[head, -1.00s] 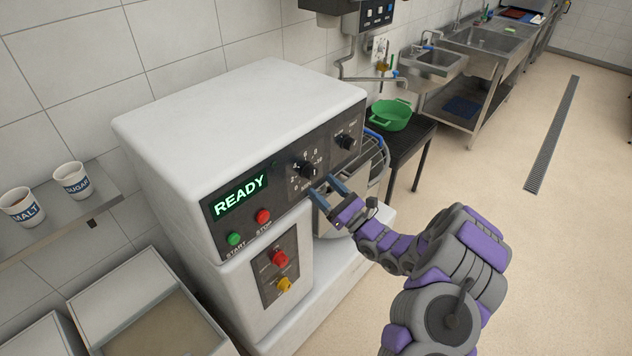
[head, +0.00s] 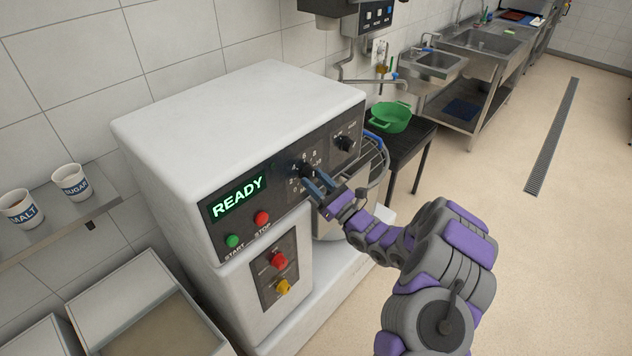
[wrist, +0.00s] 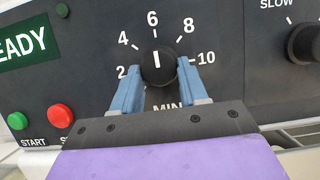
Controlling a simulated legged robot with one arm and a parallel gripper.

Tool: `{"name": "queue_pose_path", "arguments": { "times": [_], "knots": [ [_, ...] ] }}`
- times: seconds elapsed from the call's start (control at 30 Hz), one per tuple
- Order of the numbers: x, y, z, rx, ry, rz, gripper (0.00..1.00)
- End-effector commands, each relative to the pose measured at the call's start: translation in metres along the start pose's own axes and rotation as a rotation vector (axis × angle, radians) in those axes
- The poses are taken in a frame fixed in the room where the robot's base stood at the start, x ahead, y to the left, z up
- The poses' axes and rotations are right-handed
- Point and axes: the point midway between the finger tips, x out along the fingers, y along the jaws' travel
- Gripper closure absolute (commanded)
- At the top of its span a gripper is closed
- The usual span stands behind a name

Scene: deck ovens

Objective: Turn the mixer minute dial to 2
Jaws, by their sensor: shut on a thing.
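The minute dial (wrist: 158,66) is a round black knob on the mixer's dark panel, with numbers from 2 to 10 around it in the wrist view. Its white pointer line points up at about 6. In the head view the dial (head: 301,167) is partly covered by my fingers. My gripper (wrist: 160,80) is shut on the dial, one blue finger at its left side and one at its right. The lower part of the dial's scale, below 2, is hidden by the left finger. In the head view my gripper (head: 313,178) reaches the panel from the lower right.
The mixer (head: 235,125) shows a lit READY display (head: 238,198) left of the dial. Green start (head: 232,241) and red stop (head: 262,218) buttons sit below the display. A speed knob (wrist: 304,44) is to the dial's right. Clear floor lies at the right.

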Motion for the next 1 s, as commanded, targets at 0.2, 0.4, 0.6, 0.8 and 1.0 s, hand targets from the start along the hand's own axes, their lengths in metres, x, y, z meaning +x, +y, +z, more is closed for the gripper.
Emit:
{"name": "queue_pose_path", "arguments": {
  "times": [0.2,0.4,0.6,0.8,1.0],
  "knots": [
    [-0.0002,-0.0001,0.0000,0.000,0.000,0.000,0.85],
    [-0.0003,-0.0002,-0.0002,-0.008,0.000,0.003,0.88],
    [-0.0003,-0.0002,-0.0014,-0.063,0.001,0.028,0.88],
    [-0.0005,-0.0033,-0.0018,-0.190,0.002,0.077,0.88],
    [-0.0005,-0.0049,-0.0017,-0.358,0.000,0.148,0.88]
  ]
}}
